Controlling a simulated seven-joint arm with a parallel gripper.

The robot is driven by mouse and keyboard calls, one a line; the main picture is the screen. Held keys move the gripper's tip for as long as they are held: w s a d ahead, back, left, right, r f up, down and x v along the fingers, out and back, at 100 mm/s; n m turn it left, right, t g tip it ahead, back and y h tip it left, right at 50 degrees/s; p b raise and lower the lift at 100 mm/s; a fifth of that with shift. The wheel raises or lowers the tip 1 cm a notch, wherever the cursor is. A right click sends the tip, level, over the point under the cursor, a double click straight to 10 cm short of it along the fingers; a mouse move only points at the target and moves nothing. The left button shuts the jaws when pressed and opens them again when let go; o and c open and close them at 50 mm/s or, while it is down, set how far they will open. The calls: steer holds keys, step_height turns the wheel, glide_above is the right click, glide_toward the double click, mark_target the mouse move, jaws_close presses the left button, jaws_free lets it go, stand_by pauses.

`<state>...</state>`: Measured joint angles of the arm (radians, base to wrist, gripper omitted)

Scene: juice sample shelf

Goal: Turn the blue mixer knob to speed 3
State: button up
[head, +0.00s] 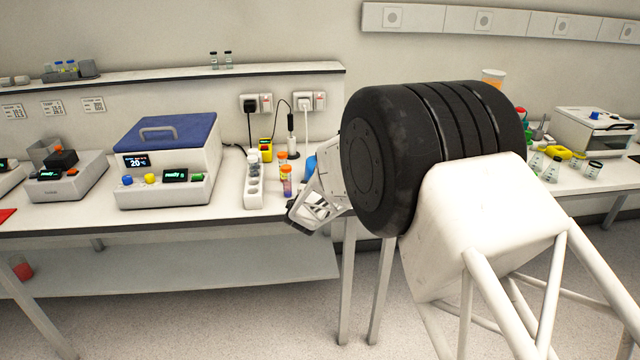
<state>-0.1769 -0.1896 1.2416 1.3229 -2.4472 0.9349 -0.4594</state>
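A small blue knob (127,180) sits on the low front panel of a white device with a blue lid (170,131). Another blue knob (594,115) is on a white device at the far right. I cannot tell which device is the mixer, and no speed marks are readable. My gripper (297,222) hangs at the bench's front edge, right of the blue-lidded device and apart from both knobs. Its fingers are too small and angled to judge.
A white rack (254,186) and orange-capped tubes (286,180) stand between my gripper and the blue-lidded device. A smaller device (68,185) with a black top is further left. My thick black arm joint hides part of the bench. A shelf (200,75) runs above.

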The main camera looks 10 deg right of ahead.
steer(key=shift+r+h, duration=0.15)
steer(key=shift+h, duration=0.15)
steer(key=o, duration=0.9)
steer(key=shift+s+a, duration=0.1)
steer(key=shift+v, duration=3.8)
